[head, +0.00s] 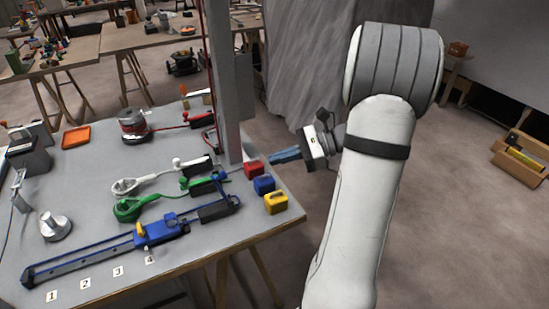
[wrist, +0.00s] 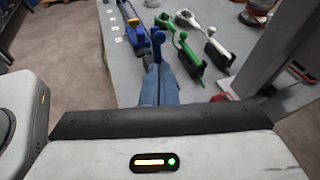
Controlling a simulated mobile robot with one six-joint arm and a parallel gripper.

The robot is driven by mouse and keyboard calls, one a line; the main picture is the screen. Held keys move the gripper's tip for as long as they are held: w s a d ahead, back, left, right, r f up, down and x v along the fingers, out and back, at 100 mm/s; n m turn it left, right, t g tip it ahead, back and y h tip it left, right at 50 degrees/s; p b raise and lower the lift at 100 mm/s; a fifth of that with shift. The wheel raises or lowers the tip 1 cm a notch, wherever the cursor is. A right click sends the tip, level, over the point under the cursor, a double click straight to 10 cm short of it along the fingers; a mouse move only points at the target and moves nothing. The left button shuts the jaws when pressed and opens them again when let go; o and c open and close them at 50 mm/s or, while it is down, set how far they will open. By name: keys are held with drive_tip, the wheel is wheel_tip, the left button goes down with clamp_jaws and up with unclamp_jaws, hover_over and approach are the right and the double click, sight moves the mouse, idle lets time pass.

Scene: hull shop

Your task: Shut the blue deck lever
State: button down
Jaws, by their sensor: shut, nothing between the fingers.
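The blue deck lever (head: 229,193) stands raised at a slant from its black clutch body (head: 214,211) near the table's right edge. In the wrist view the blue lever (wrist: 158,48) shows its round knob upward, just beyond my fingertips. My gripper (head: 272,159) is shut and empty, its blue fingers pointing left past the grey post. In the wrist view my gripper (wrist: 158,68) overlaps the lever's lower part and hides its base. I cannot tell whether they touch; in the head view they look apart.
A grey post (head: 231,90) rises near the fingers. Red (head: 254,168), blue (head: 264,185) and yellow (head: 275,203) blocks line the table edge. Green (head: 204,185) and white (head: 195,165) clutches sit behind the blue one. A blue car (head: 162,230) rides a track. Floor right of the table is open.

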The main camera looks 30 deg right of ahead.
drive_tip(key=x, duration=1.1)
drive_tip(key=shift+r+p, duration=0.1)
drive_tip(key=shift+p, duration=0.2)
